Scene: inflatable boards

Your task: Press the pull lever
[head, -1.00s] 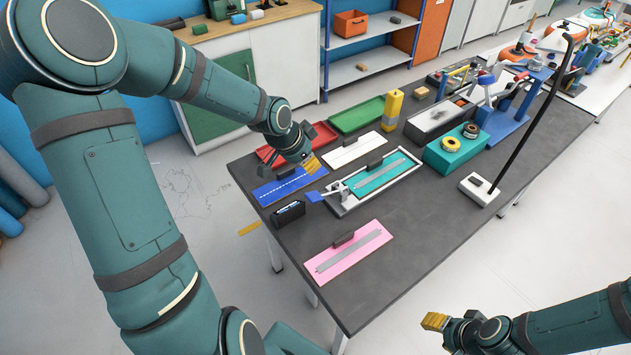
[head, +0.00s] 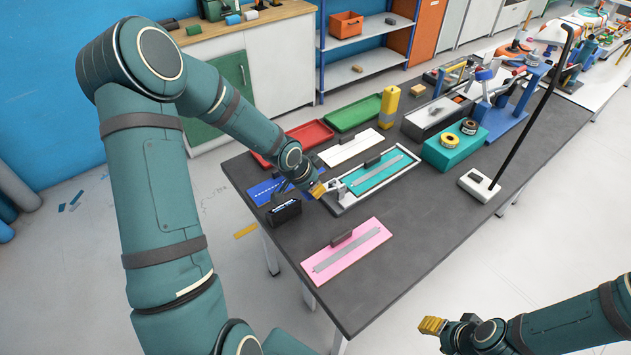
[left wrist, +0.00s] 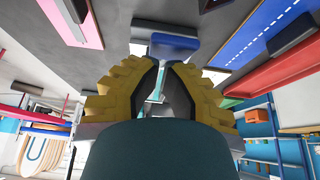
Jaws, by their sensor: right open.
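The pull lever is on the near left end of the white frame (head: 345,209) that holds a teal board (head: 378,177). Its pale metal part (head: 335,187) shows beside my left gripper (head: 318,190), and its blue handle is hidden there. In the left wrist view the blue handle (left wrist: 173,45) lies just beyond the yellow fingertips of my left gripper (left wrist: 163,66). Contact cannot be made out, nor whether these fingers are open or shut. My right gripper (head: 432,325) is open and empty, off the table's near right side.
A black box (head: 285,213) and a blue board (head: 265,191) lie left of the frame. A pink board (head: 347,250) lies nearer. A white board (head: 350,148), a yellow post (head: 389,107) and a teal block (head: 455,150) are behind. The table's near right is clear.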

